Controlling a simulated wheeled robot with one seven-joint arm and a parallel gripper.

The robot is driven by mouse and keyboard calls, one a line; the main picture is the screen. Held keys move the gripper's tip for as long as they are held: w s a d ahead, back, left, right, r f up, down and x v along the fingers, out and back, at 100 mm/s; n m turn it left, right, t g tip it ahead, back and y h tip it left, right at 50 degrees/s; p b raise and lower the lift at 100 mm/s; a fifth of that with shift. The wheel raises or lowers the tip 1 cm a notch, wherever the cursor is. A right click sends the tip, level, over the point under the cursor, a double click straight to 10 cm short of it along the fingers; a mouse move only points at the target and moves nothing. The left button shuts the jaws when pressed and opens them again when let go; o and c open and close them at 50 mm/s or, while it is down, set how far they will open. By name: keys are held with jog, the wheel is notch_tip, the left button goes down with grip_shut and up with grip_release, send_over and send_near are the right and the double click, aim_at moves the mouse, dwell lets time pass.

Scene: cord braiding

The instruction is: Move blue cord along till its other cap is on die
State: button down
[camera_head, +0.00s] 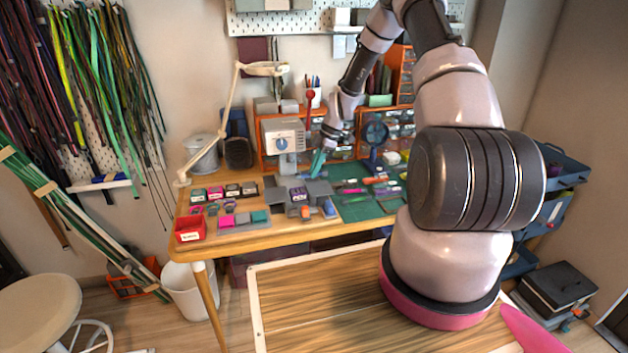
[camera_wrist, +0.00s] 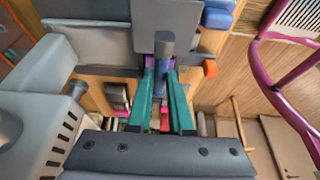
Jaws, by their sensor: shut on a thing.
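My gripper (camera_head: 318,162) is over the workbench, just right of the white press (camera_head: 283,140) with the blue dial. In the wrist view its two teal fingers (camera_wrist: 161,75) are close together. A narrow blue-violet piece (camera_wrist: 160,82), which looks like the blue cord, shows between them. A dark grey post (camera_wrist: 164,45) stands at the fingertips. In the head view the cord is too small to make out. Grey blocks (camera_head: 318,190) lie on the bench below the gripper. I cannot tell which part is the die, and the cord's caps are not discernible.
The press body (camera_wrist: 35,125) is close on the left in the wrist view. A small orange piece (camera_wrist: 210,68) sits by the grey blocks. A green mat (camera_head: 357,208) with small tools lies to the right. A red bin (camera_head: 190,229) stands at the bench's front left.

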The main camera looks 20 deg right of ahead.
aim_at(309, 173)
notch_tip(309, 173, up, 5)
jog(key=shift+a+f, duration=0.1)
jog(key=shift+f, duration=0.1)
jog(key=shift+a+r, duration=0.2)
jog(key=shift+r, duration=0.05)
jog(key=shift+a+r, duration=0.1)
jog(key=shift+a, duration=0.55)
jog(key=a, duration=0.7)
jog(key=shift+a, duration=0.25)
dwell(0.4)
jog(key=c, duration=0.7)
grip_release()
jog(key=shift+c, duration=0.2)
